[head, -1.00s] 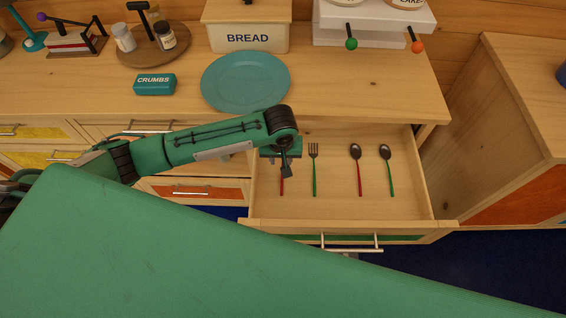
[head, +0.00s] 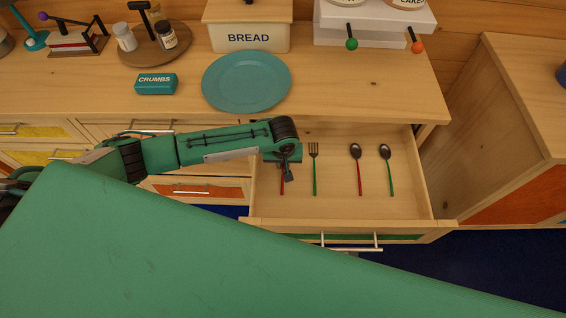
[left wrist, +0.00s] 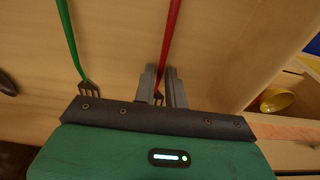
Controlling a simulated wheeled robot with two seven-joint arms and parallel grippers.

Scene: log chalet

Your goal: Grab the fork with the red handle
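The fork with the red handle lies in the open drawer, at its left side. In the head view only its red handle (head: 282,187) shows, below my left gripper (head: 289,174), which hides the rest. In the left wrist view its red handle (left wrist: 171,42) runs up from between the fingers of my left gripper (left wrist: 164,86), and its tines show low between them. The fingers stand apart, one on each side of the fork, with a gap visible. I cannot tell how far above the drawer floor they are. My right gripper is not in view.
A green-handled fork (head: 314,170) lies just right of the red one. A red-handled spoon (head: 357,170) and a green-handled spoon (head: 388,170) lie farther right. The drawer's front wall (head: 340,224) is near. A blue plate (head: 246,82) sits on the counter above.

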